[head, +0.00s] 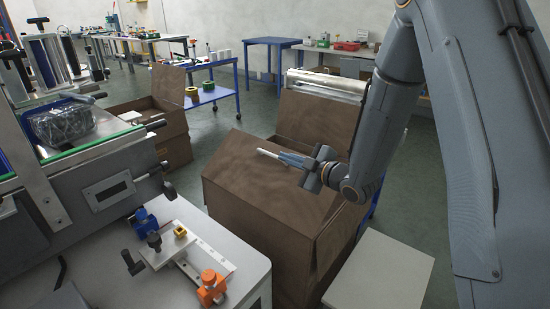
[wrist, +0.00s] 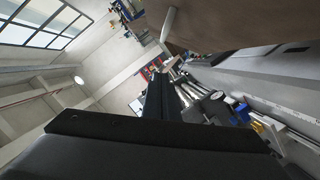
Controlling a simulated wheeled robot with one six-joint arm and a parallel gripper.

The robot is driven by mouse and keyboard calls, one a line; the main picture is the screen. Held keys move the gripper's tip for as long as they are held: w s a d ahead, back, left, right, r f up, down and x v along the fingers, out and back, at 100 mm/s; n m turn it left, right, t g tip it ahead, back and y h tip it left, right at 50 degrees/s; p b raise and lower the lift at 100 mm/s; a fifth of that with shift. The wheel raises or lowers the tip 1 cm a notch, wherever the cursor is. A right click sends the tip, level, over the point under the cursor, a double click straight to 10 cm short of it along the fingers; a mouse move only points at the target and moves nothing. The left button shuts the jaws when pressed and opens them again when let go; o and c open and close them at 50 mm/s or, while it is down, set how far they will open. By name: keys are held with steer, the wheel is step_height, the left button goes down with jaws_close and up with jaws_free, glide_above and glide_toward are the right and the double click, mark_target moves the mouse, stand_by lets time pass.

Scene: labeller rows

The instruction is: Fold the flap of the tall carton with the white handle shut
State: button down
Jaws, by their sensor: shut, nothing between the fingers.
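The tall brown carton (head: 245,240) stands in the middle of the head view. A broad brown flap (head: 235,160) lies over its top, sloping slightly; I cannot tell whether it is fully down. The white handle (head: 267,154) is a thin rod over the flap, close to my gripper's tips; it also shows in the wrist view (wrist: 168,24) against a brown panel. My gripper (head: 291,160) is shut and empty, just above the flap, pointing left. Whether it touches the handle or flap is unclear. In the wrist view its dark fingers (wrist: 160,98) reach up the middle.
Another upright brown panel (head: 316,117) stands behind the carton. A smaller open carton (head: 172,130) stands at left. The labelling machine (head: 90,185) and a grey bench with orange and blue clamps (head: 205,250) are close on the left. A pale flat top (head: 380,275) lies at right front.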

steer(key=shift+w+a+f+p, duration=0.2)
steer(key=shift+w+a+f, duration=0.55)
steer(key=shift+w, duration=0.85)
steer(key=shift+w+a+f+p, duration=0.15)
steer(key=shift+w+a+f, duration=0.65)
steer(key=shift+w, duration=0.8)
steer(key=shift+w+a+f+p, duration=0.2)
steer(key=shift+w+a+f, duration=0.55)
steer(key=shift+w, duration=0.85)
steer(key=shift+a, duration=0.15)
